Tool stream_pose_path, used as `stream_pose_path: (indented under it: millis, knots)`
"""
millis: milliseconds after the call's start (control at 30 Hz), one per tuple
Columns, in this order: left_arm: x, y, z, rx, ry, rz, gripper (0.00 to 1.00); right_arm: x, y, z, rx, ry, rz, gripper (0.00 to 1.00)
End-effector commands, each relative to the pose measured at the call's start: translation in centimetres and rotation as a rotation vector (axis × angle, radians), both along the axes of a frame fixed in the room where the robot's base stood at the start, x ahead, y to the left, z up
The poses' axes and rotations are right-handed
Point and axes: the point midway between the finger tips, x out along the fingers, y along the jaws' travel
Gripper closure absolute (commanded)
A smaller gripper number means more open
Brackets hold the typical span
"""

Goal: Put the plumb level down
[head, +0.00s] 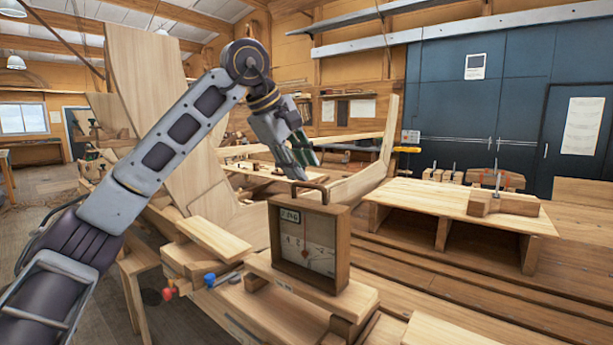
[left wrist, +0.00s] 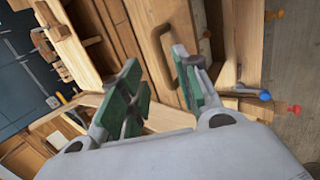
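The plumb level (head: 308,245) is a wooden box with a pale dial face and a handle on top. It stands upright on a plank in the middle of the head view. My left gripper (head: 303,160) is just above its handle (head: 311,187), with its fingers pointing down. In the left wrist view the green-padded fingers of my left gripper (left wrist: 160,70) are spread apart with nothing held between them. The brown handle (left wrist: 157,58) shows beyond them, in the gap. My right gripper is in neither view.
A blue-handled tool (head: 222,279) and a red-ended one (head: 169,293) lie left of the level. A low wooden bench (head: 452,201) with a clamped block (head: 503,202) stands to the right. A tall curved plank (head: 150,90) rises behind my left arm.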

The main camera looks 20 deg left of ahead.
Motion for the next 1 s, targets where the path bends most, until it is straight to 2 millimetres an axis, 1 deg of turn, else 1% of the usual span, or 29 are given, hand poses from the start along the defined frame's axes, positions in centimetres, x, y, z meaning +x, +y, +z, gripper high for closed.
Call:
stream_pose_path:
  millis: [33,200,400,567,1000]
  knots:
    - [-0.4,0.2,0.8,-0.001,-0.003,0.000,0.68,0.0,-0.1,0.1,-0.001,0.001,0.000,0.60]
    - [-1.5,0.8,2.8,-0.001,-0.003,0.000,0.68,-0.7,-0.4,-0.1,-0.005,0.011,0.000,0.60]
    - [-2.4,1.3,4.2,-0.001,-0.001,0.000,0.68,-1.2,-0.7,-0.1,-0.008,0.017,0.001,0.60]
    - [-2.6,1.4,4.5,-0.001,0.000,-0.001,0.68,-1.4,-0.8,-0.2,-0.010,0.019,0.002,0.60]
    - [-2.6,1.4,4.5,-0.001,0.000,-0.001,0.68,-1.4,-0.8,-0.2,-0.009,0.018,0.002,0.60]
